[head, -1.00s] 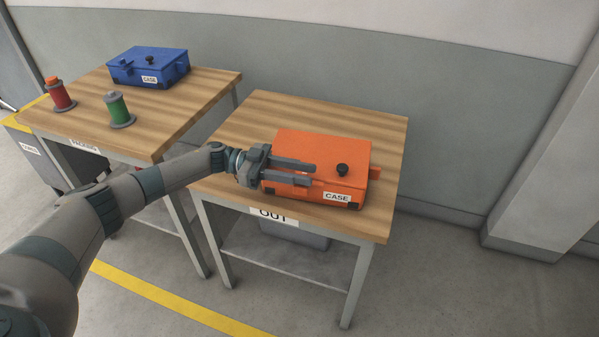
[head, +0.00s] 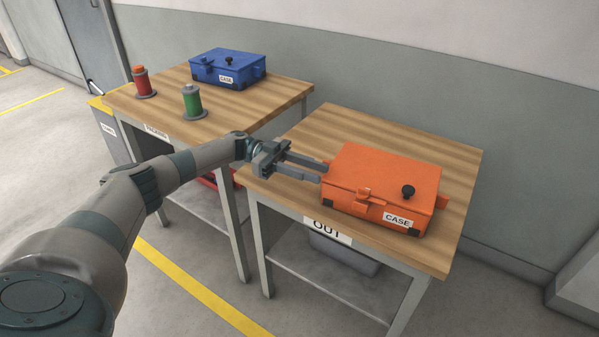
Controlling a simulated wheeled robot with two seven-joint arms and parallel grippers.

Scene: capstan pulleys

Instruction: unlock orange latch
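The orange case (head: 385,180) sits closed on the right-hand table marked OUT. It has a black knob (head: 408,191) on its lid, a white CASE label and an orange latch (head: 366,200) on its front face, left of the label. My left gripper (head: 322,171) is at the case's left side, its two fingers apart with nothing seen between them. The fingertips are close to the case's left edge; I cannot tell whether they touch it. My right gripper is not in view.
The left table (head: 270,98) holds a blue case (head: 228,68), a red spool (head: 143,82) and a green spool (head: 192,102). A gap separates the two tables. The right table (head: 320,122) has bare wood behind the orange case. A grey bin (head: 345,254) is on its lower shelf.

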